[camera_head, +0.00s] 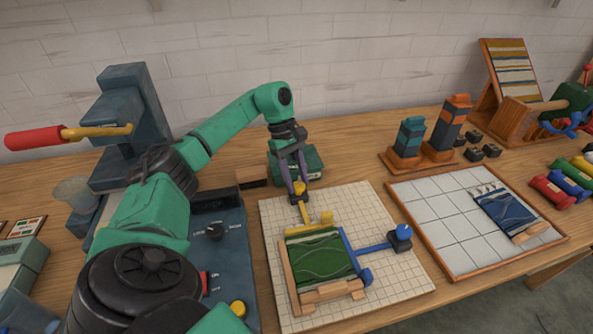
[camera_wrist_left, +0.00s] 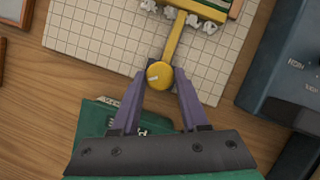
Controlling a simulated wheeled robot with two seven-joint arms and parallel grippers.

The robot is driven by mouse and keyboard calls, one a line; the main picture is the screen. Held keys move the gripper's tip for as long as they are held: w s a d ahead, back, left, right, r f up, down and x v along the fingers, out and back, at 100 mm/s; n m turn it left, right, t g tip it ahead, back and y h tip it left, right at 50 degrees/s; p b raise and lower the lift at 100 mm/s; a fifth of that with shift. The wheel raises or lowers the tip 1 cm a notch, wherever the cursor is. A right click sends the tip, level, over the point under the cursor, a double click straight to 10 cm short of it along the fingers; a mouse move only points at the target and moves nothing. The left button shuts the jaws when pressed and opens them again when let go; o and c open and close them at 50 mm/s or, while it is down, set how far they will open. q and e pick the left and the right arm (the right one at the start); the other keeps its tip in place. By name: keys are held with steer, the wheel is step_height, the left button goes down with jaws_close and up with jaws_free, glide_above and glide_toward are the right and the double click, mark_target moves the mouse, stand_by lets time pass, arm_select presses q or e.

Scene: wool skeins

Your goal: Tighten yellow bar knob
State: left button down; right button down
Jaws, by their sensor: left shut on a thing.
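The yellow bar (camera_head: 308,217) lies along the far edge of a green knitted piece (camera_head: 318,254) on a white gridded board (camera_head: 385,290). Its round yellow knob (camera_head: 299,187) is at the end of a yellow arm reaching away from the piece. My left gripper (camera_head: 298,182) reaches down from above with its purple fingers shut on the knob. In the left wrist view the knob (camera_wrist_left: 159,74) sits between the two fingertips, with a pale mark on its top. My right gripper is not in view.
A blue bar (camera_head: 362,248) with a blue knob (camera_head: 403,231) lies right of the green piece. Wooden bars (camera_head: 330,291) edge its near side. A dark green box (camera_head: 305,161) stands behind the gripper. A dark blue machine (camera_head: 227,255) stands close on the left.

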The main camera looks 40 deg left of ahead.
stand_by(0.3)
arm_select(q)
steer(key=shift+c, duration=2.2)
jaws_free()
steer(key=p+v, duration=0.4)
steer(key=v, duration=1)
steer(key=shift+r, duration=0.25)
